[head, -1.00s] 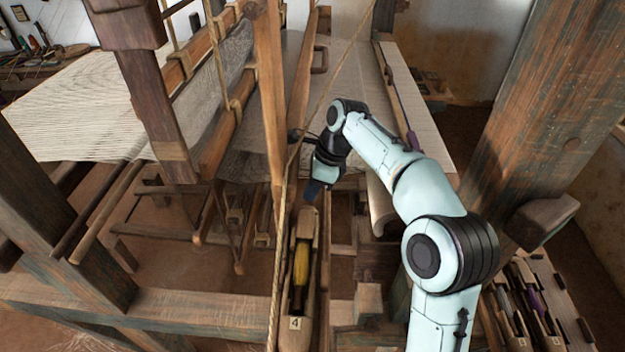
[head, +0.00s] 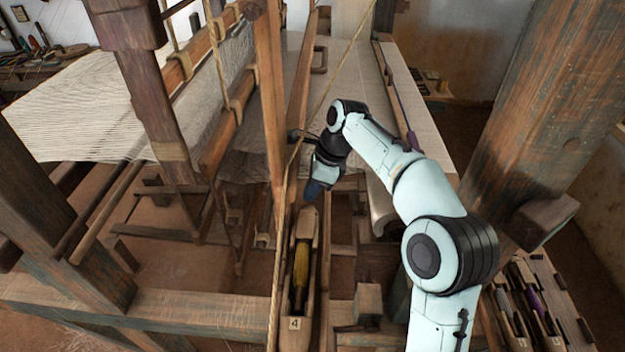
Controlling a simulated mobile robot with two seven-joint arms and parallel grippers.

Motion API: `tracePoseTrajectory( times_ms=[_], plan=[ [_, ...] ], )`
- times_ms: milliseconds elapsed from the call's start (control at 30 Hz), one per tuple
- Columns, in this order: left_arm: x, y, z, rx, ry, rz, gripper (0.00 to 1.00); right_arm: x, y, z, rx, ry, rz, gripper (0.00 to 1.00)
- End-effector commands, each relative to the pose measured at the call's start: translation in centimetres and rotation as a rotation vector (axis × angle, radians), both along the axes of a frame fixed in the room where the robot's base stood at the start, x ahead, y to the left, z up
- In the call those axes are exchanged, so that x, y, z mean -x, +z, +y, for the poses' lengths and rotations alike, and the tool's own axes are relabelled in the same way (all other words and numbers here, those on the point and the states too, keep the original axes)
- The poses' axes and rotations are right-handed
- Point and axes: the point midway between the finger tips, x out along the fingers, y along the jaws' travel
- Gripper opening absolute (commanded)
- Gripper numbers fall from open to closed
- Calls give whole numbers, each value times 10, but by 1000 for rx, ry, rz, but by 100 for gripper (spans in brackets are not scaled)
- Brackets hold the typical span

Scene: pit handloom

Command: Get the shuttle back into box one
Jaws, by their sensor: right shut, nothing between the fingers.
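A long wooden shuttle (head: 303,275) with a yellow bobbin in its slot lies at the bottom middle of the head view. A small tag on its near end reads 4, and that end meets the picture's lower edge. My right gripper (head: 312,192) is shut and empty, pointing down just past the shuttle's far tip. I cannot tell whether it touches the tip. No box marked one can be made out. My left gripper is not in view.
A slanting rope (head: 282,235) and an upright wooden post (head: 271,100) stand close left of my right gripper. The thick loom post (head: 545,110) rises at right. More shuttles (head: 535,300) lie in a rack at lower right. Pale warp (head: 85,115) spreads at left.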

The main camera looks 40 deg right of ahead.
Motion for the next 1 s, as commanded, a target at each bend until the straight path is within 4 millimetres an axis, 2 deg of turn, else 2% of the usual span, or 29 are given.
tracePoseTrajectory(
  times_ms=[600,1000],
  plan=[
    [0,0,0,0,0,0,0,0,-1,0,0,0,0,0],
    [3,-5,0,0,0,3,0,0,-12,0,0,1,2,0]
  ],
)
